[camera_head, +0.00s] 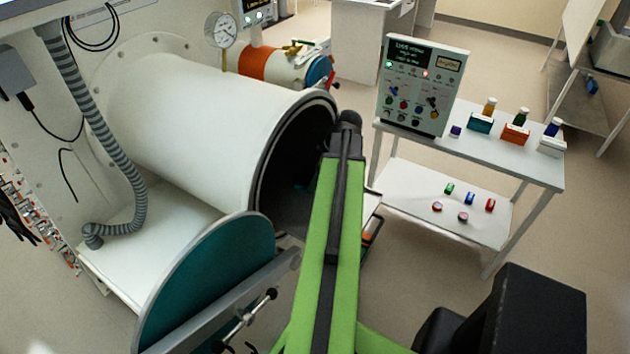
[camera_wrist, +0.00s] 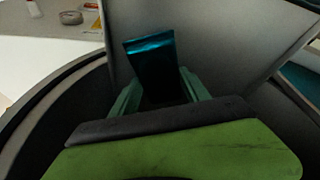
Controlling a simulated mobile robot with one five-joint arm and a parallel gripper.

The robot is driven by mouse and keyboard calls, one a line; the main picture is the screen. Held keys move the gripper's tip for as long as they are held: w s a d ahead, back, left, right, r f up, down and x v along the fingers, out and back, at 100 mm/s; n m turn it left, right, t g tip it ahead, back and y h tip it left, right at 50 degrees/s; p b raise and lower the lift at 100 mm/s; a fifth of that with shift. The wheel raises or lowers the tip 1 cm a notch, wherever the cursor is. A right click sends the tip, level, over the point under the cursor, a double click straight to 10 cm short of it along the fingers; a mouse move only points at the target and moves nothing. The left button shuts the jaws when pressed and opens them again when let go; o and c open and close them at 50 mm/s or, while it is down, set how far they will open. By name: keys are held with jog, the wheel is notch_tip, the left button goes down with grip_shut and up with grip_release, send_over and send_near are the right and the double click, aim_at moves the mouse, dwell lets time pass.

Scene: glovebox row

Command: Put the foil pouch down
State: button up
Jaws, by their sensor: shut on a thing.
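The foil pouch (camera_wrist: 152,54) is dark teal and shiny, and shows upright at the tip of my gripper (camera_wrist: 160,92) in the wrist view. The two green fingers are shut on its lower part, which is partly hidden between them. In the head view my green arm reaches to the open mouth of the large white cylindrical chamber (camera_head: 205,125). There the gripper and pouch are mostly hidden by the arm and the dark opening. In the wrist view the chamber's dark rim (camera_wrist: 50,98) curves around the gripper.
The chamber's round teal door (camera_head: 205,280) stands open at the lower left. A white cart (camera_head: 540,170) on the right carries a control panel (camera_head: 420,85) and several small bottles and blocks. A pressure gauge (camera_head: 222,30) sits above the chamber. Floor is clear right of the cart.

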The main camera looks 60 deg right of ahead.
jog(key=shift+f, duration=0.15)
jog(key=o, duration=1.5)
jog(key=shift+c, duration=0.2)
jog(key=p+v, duration=1.1)
jog(key=v, duration=0.1)
